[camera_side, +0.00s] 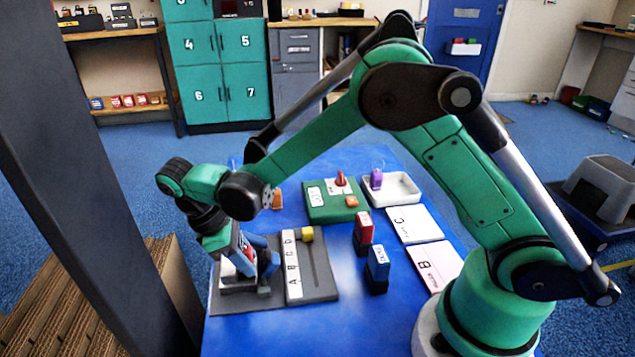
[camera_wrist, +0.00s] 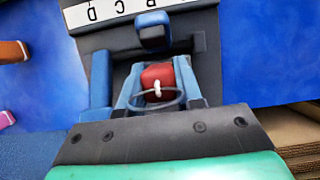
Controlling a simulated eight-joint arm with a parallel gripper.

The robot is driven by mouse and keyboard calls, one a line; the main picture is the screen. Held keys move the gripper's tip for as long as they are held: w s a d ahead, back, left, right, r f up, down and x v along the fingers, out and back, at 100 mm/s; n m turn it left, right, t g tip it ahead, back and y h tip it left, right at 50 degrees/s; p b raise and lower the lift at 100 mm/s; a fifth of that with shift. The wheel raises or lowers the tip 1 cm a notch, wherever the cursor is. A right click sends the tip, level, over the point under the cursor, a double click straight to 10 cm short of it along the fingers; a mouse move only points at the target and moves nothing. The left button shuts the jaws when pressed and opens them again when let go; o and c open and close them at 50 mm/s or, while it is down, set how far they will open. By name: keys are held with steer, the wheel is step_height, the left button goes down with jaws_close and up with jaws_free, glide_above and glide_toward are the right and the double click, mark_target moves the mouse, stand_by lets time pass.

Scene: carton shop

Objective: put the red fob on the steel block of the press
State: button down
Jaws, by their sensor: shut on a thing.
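The red fob (camera_wrist: 158,76), with a white mark and a thin ring, is between the two blue fingers of my gripper (camera_wrist: 158,88) in the wrist view. My gripper is shut on it. In the side view my gripper (camera_side: 238,254) points down at the press, on the left part of the grey base plate (camera_side: 318,296). The press shows blue parts (camera_side: 268,262) there, and a blue-topped head (camera_wrist: 153,30) just beyond the fob in the wrist view. The steel block is hidden by my gripper and the fob; I cannot tell whether the fob touches it.
The plate carries a letter strip (camera_side: 292,268) and a yellow knob (camera_side: 307,234). Behind are a green box (camera_side: 325,213) and a white tray (camera_side: 402,189) with a purple fob.

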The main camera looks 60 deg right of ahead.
steer(key=c, duration=0.6)
jaws_free()
steer(key=shift+f, duration=0.1)
